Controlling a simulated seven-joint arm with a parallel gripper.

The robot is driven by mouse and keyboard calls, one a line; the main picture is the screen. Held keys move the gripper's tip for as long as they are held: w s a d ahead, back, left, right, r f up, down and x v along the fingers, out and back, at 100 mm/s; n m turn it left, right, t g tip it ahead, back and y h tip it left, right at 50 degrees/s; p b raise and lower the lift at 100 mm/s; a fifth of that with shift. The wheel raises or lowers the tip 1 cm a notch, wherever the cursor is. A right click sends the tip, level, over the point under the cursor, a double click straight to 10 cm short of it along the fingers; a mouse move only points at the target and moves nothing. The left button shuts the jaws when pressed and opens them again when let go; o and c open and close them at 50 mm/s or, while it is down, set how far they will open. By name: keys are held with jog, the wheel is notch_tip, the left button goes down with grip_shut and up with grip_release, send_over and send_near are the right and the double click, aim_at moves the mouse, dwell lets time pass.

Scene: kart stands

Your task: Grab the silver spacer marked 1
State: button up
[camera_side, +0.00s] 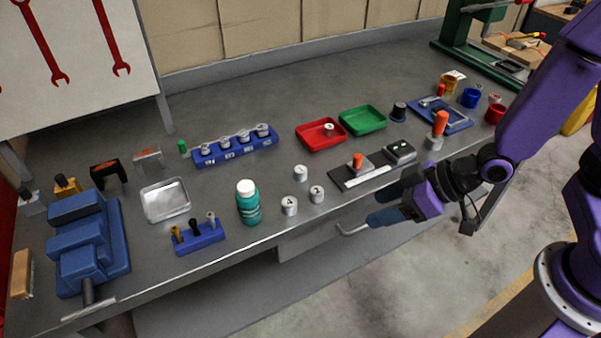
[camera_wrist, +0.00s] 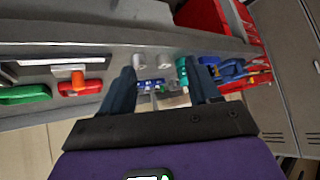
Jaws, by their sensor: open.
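Silver spacers stand on the grey bench: one farther back (camera_side: 300,173), one front left (camera_side: 289,206) and one front right (camera_side: 317,195). Another small silver piece (camera_side: 329,129) sits in the red tray (camera_side: 309,142). The marks are too small to read surely, so I cannot tell which is 1. My gripper (camera_side: 374,206) is open and empty, at the bench's front edge, right of the front spacers and apart from them. In the wrist view two spacers, left (camera_wrist: 140,62) and right (camera_wrist: 164,62), show beyond the open fingers (camera_wrist: 161,74).
A teal bottle (camera_side: 248,206) stands left of the spacers. A black fixture with an orange knob (camera_side: 357,162) lies behind my gripper. A green tray (camera_side: 362,121), a blue rack (camera_side: 236,152), a small blue holder (camera_side: 198,238) and a blue vise (camera_side: 90,243) occupy the bench.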

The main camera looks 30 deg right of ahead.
jog(key=w+d+f+m+t, duration=0.1)
jog(key=w+d+m+t, duration=0.1)
jog(key=w+t, duration=0.35)
send_near(302, 170)
jog(key=shift+x, duration=4.5)
jog(key=c, duration=1.1)
